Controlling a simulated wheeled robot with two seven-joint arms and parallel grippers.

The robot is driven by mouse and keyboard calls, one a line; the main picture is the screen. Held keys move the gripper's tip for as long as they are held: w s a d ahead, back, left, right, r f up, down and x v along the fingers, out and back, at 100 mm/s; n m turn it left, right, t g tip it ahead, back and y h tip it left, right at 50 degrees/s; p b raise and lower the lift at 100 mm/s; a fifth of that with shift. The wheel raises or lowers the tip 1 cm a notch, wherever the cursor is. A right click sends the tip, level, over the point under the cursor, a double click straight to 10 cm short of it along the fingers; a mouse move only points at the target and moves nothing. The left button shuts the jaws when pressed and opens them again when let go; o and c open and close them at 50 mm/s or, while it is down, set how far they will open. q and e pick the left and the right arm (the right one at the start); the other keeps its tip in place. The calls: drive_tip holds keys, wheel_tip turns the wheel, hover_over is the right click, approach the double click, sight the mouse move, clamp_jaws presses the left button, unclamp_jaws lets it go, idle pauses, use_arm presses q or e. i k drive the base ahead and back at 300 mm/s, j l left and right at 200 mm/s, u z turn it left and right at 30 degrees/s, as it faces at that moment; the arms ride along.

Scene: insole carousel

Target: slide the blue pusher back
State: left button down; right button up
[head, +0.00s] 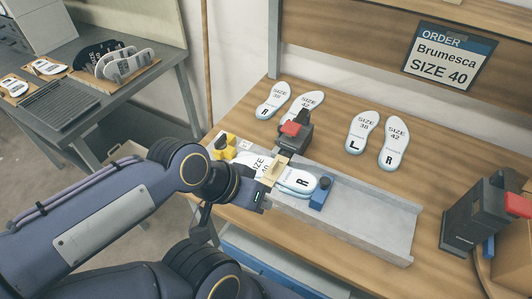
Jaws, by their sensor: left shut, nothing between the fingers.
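The blue pusher (321,194) stands in the grey metal channel (375,226), at the right end of white insoles marked SIZE 40 and R (298,181). It looks close against their end; I cannot tell whether they touch. My left gripper (273,170) is shut and empty over the insoles, left of the pusher, and hides part of them. My right gripper is not in view.
A black device with a red top (293,132) stands behind the channel; a yellow block (223,147) is at its left end. Loose insoles (394,143) lie behind. Another black and red device (474,218) stands right. The channel's right half is empty.

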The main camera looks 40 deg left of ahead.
sight(319, 197)
drive_tip(key=u, duration=0.7)
